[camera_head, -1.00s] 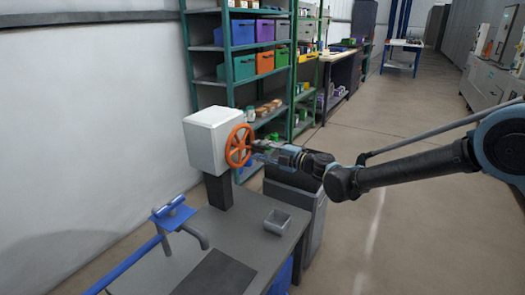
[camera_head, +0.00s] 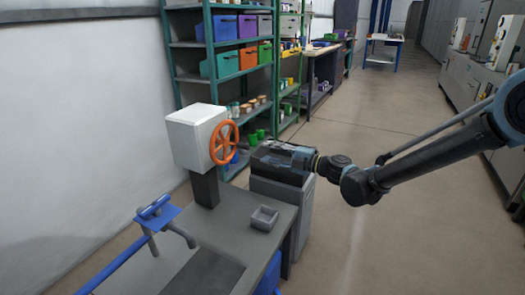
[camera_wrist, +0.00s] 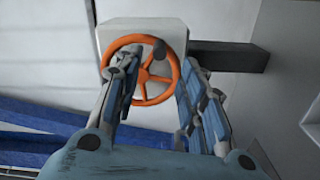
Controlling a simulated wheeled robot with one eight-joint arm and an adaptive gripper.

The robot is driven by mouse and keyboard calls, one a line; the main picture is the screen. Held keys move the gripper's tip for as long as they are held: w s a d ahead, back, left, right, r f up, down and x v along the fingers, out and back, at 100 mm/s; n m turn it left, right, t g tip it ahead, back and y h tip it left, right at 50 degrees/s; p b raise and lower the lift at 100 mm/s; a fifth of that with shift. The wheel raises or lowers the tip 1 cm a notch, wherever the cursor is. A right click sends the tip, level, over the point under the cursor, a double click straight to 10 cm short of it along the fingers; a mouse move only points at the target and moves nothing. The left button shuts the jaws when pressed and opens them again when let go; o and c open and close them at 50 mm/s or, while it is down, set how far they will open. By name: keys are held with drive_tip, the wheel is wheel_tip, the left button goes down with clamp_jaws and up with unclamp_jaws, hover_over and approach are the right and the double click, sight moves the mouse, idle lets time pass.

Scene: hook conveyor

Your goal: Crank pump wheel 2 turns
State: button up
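The orange spoked pump wheel (camera_head: 223,143) is on the right face of a white box (camera_head: 195,135) on a dark post. The wheel shows beyond and between the fingers, partly covered by the left one.
A dark bin (camera_head: 283,205) stands beside the bench, below my gripper. Green shelving (camera_head: 211,85) is behind. Open floor lies to the right.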

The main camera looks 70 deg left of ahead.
drive_tip(key=shift+v, duration=0.8)
drive_tip(key=shift+c, duration=0.4)
